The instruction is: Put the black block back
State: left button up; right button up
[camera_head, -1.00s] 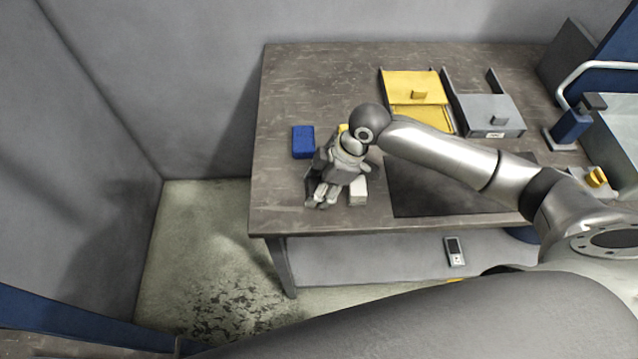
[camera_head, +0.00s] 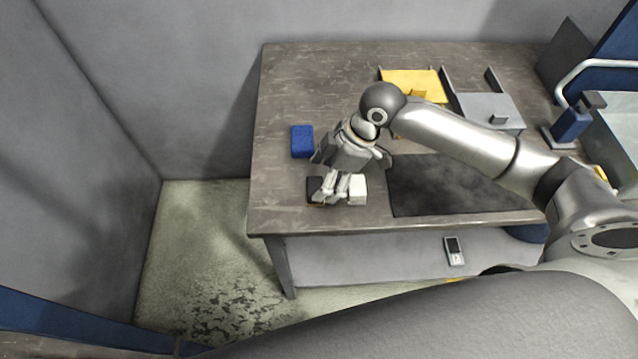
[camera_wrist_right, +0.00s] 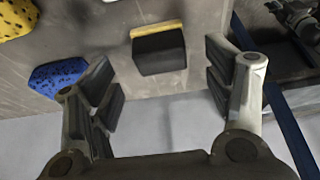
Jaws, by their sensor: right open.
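The black block (camera_head: 314,187) lies on the workbench near its front left, partly covered by my right gripper in the head view. In the right wrist view the black block (camera_wrist_right: 160,54) has a yellow strip along its far edge and sits between my open fingers, apart from both. My right gripper (camera_head: 332,189) is over the block in the head view; its spread fingers also show in the wrist view (camera_wrist_right: 160,65). My left gripper is in neither view.
A dark mat (camera_head: 450,190) is further right. Yellow (camera_head: 410,78) and grey (camera_head: 485,106) drawer-like boxes stand at the back. The bench's front edge is close.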

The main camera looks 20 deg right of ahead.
jog(key=w+v, duration=0.1)
jog(key=v, duration=0.6)
jog(key=shift+s+r, duration=0.4)
jog(key=shift+s, duration=0.15)
jog(key=shift+d, duration=0.2)
